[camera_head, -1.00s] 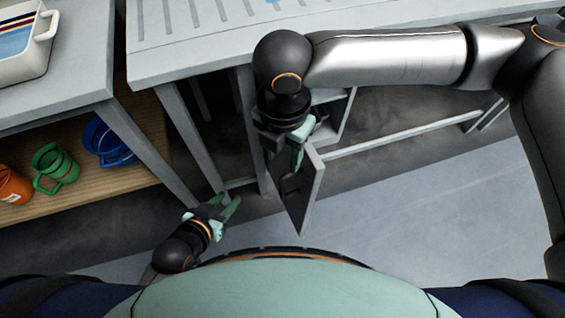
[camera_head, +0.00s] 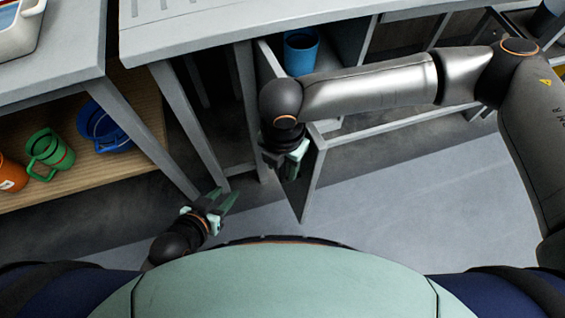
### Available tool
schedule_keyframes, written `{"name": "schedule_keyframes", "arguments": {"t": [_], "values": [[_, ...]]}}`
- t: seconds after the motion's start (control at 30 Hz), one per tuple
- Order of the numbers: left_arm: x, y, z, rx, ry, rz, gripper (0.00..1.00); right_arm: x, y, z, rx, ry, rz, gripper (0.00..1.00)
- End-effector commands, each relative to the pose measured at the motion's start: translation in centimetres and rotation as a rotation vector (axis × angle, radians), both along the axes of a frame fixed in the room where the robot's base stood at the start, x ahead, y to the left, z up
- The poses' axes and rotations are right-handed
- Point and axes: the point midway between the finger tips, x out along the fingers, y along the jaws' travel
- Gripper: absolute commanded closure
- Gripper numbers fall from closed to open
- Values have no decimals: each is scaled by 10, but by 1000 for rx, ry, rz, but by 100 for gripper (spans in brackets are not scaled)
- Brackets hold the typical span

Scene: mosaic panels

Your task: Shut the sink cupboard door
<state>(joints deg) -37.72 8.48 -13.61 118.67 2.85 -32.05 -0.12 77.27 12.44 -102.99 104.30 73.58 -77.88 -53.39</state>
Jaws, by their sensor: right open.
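The sink cupboard door (camera_head: 315,175) is a grey panel standing open, its free edge turned toward me. The cupboard's inside shows behind it, with a blue cup (camera_head: 301,56) in it. My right gripper (camera_head: 294,172) is open and points down beside the left face of the door, near its free edge. I cannot tell whether it touches the panel. My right forearm hides the middle of the door's top. My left gripper (camera_head: 226,202) is open and empty, low at the left, apart from the door.
The grey sink counter (camera_head: 200,32) is above the cupboard, its legs and lower rails framing the space. At left, a wooden shelf (camera_head: 95,172) holds green and orange mugs and a blue container (camera_head: 103,128). The floor at right is clear.

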Motion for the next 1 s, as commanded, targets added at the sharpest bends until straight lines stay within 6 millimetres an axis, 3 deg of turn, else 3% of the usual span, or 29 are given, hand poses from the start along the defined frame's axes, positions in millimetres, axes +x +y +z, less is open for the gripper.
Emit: {"name": "schedule_keyframes", "arguments": {"t": [0.1,0.53,1.0], "values": [[-1,0,-1,1,3,0,62,0,0,0,0,0,0,53],[-2,1,-3,2,8,1,62,1,0,1,1,-2,-1,100],[-2,1,-3,2,6,1,62,3,0,1,1,-8,-3,100]]}}
